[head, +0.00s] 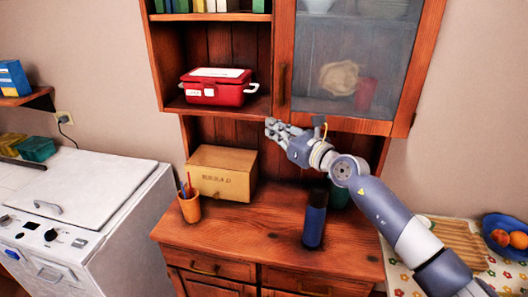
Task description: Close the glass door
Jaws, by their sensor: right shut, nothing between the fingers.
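The glass door (350,60) is the wood-framed pane on the upper right of the wooden cabinet. Its dark handle (282,84) is on its left stile. The door looks flush or nearly flush with the cabinet front; I cannot tell if a small gap is left. My right gripper (270,127) is shut and empty, just below the door's lower left corner and below the handle. I cannot tell whether it touches the wood. My left gripper is not in view.
A red box (218,93) sits on the open shelf left of the door. A cardboard box (222,172), an orange pencil cup (190,206) and a dark blue bottle (315,222) stand on the counter (255,235). A white appliance (85,200) is at left.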

